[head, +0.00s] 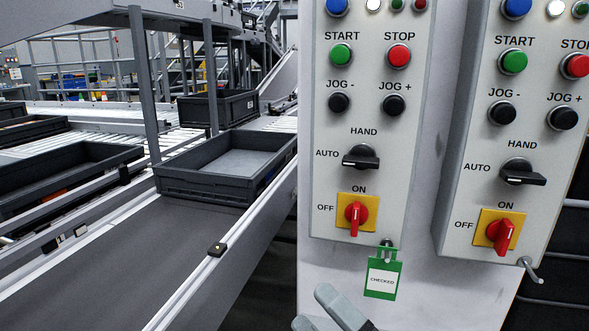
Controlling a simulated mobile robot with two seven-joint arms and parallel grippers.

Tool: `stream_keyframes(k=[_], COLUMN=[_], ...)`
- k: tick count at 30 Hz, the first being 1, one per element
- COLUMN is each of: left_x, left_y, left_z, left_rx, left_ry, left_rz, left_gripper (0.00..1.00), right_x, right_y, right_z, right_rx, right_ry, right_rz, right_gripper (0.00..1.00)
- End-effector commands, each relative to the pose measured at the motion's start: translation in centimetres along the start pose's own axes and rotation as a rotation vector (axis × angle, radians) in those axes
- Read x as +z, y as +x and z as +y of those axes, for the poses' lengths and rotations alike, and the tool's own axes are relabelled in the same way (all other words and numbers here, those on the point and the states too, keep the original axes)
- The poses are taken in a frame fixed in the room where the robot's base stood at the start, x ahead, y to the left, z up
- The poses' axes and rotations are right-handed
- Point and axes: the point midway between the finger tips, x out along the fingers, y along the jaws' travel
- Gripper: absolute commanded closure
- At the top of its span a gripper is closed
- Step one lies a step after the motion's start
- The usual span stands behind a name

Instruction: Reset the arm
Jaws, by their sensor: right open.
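My right gripper (315,309) is at the bottom edge of the head view, its grey fingers apart with nothing between them. It is below the left control box (330,113) and the green "CHECKED" tag (382,280), and touches neither as far as I can see. Most of the gripper and its arm are cut off by the frame. My left gripper is not in view.
A second control box (468,150) stands to the right. Both carry buttons, a black selector and a red rotary switch. A small bare hook (530,269) sticks out below it. At left, a grey crate (205,185) sits on the dark conveyor (140,255).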

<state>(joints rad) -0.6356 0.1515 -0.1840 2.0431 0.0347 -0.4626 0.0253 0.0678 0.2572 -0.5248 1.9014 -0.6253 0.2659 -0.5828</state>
Motion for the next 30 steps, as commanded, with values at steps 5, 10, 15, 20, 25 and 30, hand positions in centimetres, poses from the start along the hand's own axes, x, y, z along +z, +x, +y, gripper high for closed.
stream_keyframes(k=[5,10,15,20,25,30], left_x=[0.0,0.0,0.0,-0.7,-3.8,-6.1], left_y=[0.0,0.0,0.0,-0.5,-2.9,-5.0], left_z=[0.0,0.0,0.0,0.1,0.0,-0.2], left_rx=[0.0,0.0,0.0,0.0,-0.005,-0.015], left_ry=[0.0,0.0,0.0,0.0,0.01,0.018], left_rz=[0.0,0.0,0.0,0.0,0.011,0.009], left_gripper=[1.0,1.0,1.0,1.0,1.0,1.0], right_x=[4.0,5.0,3.4,0.8,1.1,1.1], right_y=[-7.0,-15.7,-24.0,-30.1,-28.4,-27.5], right_z=[-5.6,-11.1,-15.0,-16.3,-12.9,-9.8], right_rx=[-0.13,-0.221,-0.271,-0.29,-0.287,-0.284], right_ry=[0.488,0.914,1.249,1.481,1.452,1.436], right_rz=[-0.376,-0.737,-1.058,-1.309,-1.293,-1.294], right_gripper=[0.07,0.07,0.07,0.07,0.07,0.07])
